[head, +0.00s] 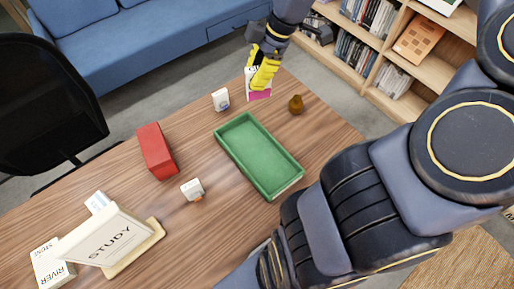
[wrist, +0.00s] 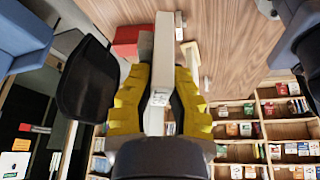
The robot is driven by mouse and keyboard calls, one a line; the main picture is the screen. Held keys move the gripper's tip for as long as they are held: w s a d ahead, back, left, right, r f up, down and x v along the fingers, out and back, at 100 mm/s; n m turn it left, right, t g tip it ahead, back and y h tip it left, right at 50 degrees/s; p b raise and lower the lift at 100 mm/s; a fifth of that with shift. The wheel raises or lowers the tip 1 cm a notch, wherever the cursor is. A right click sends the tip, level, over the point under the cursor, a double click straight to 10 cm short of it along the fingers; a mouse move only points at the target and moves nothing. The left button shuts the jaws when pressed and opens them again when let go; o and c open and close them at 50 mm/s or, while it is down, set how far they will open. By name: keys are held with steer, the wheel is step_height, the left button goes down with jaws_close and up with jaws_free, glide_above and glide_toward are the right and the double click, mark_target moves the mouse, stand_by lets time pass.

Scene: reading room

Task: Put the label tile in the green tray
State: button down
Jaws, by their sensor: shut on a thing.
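My gripper (head: 262,78), with yellow fingers, is shut on the label tile (head: 258,95), a white upright slab with a pink lower band, at the table's far edge. The fingers hide part of the tile; I cannot tell whether its lower edge touches the table. In the wrist view the tile (wrist: 162,50) is a long pale slab, nearly edge-on, between the yellow fingers (wrist: 158,100). The green tray (head: 229,148) lies empty on the table, nearer than the gripper and apart from it.
A small white block (head: 221,100) and a brown pear-shaped object (head: 296,104) stand near the tray's far end. Bare table surrounds the tray.

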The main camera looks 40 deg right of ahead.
glide_above(256, 157)
step_height(256, 157, down, 25)
steer(key=shift+r, duration=0.2)
steer(key=shift+f, duration=0.15)
steer(key=c, duration=1.2)
jaws_free()
steer(key=shift+o, duration=0.2)
steer(key=v, duration=1.2)
steer(key=s+a+r+m+g+h, duration=0.1)
steer(key=s+a+r+m+g, duration=0.15)
steer(key=a+r, duration=0.75)
steer(key=s+a+r+m+g+h, duration=0.1)
steer(key=s+a+r+m+h, duration=0.2)
steer(key=s+a+m, duration=0.5)
steer(key=s+r+m, duration=0.1)
steer(key=s+m, duration=0.2)
steer(key=shift+s+a+r, duration=0.2)
steer(key=shift+s+a, duration=0.05)
steer(key=shift+s, duration=0.15)
